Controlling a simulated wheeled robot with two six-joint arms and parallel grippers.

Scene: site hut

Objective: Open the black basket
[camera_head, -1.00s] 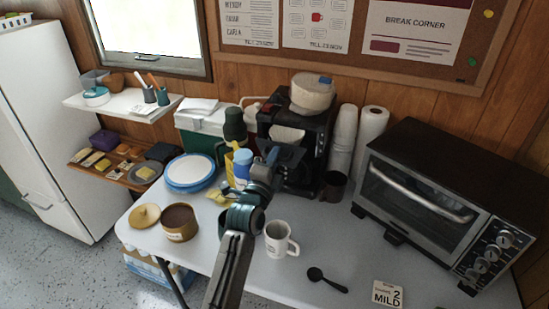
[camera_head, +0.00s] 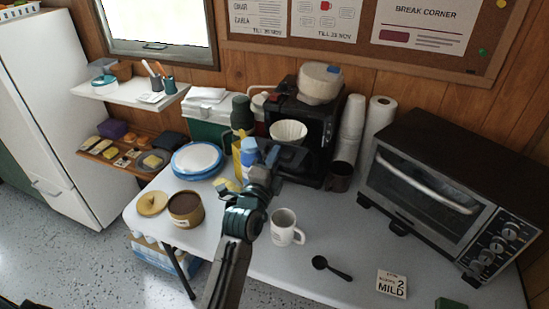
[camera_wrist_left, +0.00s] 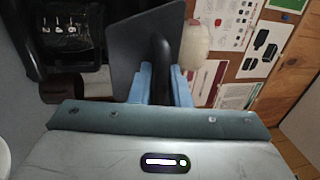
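The black coffee maker (camera_head: 318,120) stands against the back wall. Its black basket stands out from the front, with a white paper filter (camera_head: 289,131) showing in it. Much of the basket is hidden behind my left gripper (camera_head: 271,158), which is at its front left. In the left wrist view, the light blue fingers of the left gripper (camera_wrist_left: 161,85) lie on both sides of a black curved handle (camera_wrist_left: 161,55) and appear closed on it. A dark flat panel (camera_wrist_left: 128,50) is just behind. My right gripper is not in view.
A white mug (camera_head: 284,228), a black scoop (camera_head: 330,268) and an open brown tin (camera_head: 186,208) stand near my left arm. A toaster oven (camera_head: 440,190) is on the right. Blue-rimmed plates (camera_head: 197,159) are on the left. The front middle of the table (camera_head: 270,270) is mostly clear.

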